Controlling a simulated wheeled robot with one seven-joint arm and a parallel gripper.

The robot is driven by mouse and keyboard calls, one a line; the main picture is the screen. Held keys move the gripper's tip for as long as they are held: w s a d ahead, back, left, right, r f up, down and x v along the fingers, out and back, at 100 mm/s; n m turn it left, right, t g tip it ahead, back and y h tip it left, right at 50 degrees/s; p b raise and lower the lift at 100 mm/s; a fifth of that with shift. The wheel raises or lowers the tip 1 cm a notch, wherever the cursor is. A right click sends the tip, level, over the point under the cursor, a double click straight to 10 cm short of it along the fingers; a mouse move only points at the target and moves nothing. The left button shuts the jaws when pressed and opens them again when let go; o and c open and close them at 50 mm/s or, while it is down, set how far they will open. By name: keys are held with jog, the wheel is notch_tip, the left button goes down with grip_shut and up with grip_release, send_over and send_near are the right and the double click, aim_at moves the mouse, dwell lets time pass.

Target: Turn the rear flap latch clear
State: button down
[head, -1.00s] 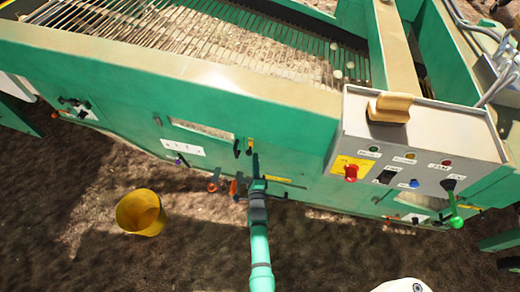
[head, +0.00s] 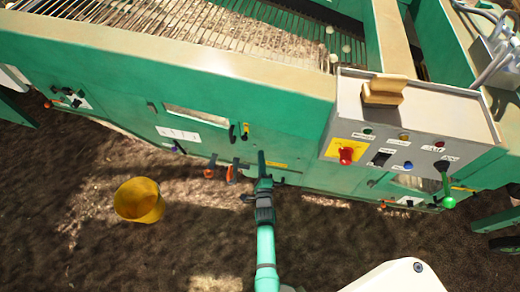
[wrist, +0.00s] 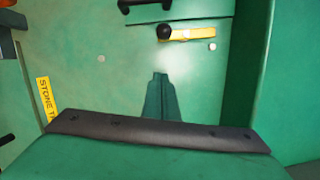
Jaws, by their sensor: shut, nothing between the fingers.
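A small yellow bar latch with a black ball knob (wrist: 190,34) is on the green panel, in the upper part of the wrist view. I take it to be the flap latch. It shows in the head view as a small yellow upright piece (head: 245,131) beside a black handle. My gripper (wrist: 160,76) is shut and empty, with its fingertips below the latch in the wrist view and apart from it. In the head view my gripper (head: 262,155) is just right of and below the latch.
A black handle (head: 232,133) is close beside the latch. Orange handles (head: 231,173) hang left of my gripper. A yellow label (wrist: 46,105) is on the panel. A grey control box (head: 410,135) juts out at right. A yellow bucket (head: 139,200) stands on open soil at left.

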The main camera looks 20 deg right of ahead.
jog(key=v, duration=0.5)
jog(key=shift+w+a, duration=0.1)
dwell(0.3)
